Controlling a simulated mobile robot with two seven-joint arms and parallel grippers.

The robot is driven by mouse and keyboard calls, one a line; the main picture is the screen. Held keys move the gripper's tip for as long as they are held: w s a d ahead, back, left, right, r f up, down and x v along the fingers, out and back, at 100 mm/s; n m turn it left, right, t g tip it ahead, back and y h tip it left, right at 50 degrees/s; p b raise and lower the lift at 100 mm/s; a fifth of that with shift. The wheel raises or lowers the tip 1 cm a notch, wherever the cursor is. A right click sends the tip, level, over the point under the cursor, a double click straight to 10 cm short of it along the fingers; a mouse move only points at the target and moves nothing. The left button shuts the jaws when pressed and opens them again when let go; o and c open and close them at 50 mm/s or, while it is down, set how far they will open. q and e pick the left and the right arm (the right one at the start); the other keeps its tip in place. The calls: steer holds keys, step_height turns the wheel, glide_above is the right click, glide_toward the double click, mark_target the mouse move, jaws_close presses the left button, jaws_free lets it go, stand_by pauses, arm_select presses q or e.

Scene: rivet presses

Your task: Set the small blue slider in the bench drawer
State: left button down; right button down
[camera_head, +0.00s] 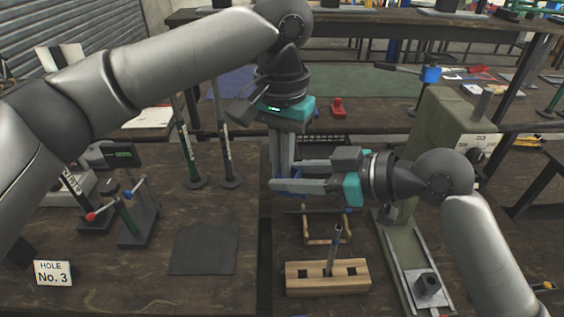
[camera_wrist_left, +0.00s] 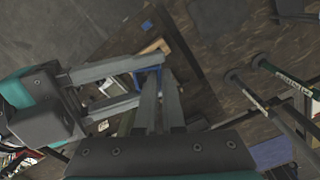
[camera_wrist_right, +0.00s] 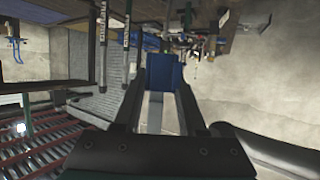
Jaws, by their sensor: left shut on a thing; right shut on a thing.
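A small blue slider (camera_head: 296,173) is mostly hidden between my two grippers, above the bench. My left gripper (camera_head: 284,172) points down and is shut on it from above. My right gripper (camera_head: 274,177) reaches in from the right and is shut on the same slider. In the left wrist view, blue parts of the slider (camera_wrist_left: 150,66) show where the two pairs of fingers cross. In the right wrist view, the slider (camera_wrist_right: 165,70) fills the space between the fingertips. I cannot make out a bench drawer.
Below the grippers, a wooden block (camera_head: 300,279) with square holes holds an upright metal pin. A green press (camera_head: 440,125) stands to the right. On the left bench are a dark pad (camera_head: 204,250), upright rods and a "HOLE No. 3" sign (camera_head: 53,273).

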arm_select(q)
steer(key=shift+s+d, duration=0.1)
steer(key=shift+d, duration=0.05)
arm_select(e)
steer(key=shift+c, duration=2)
jaws_free()
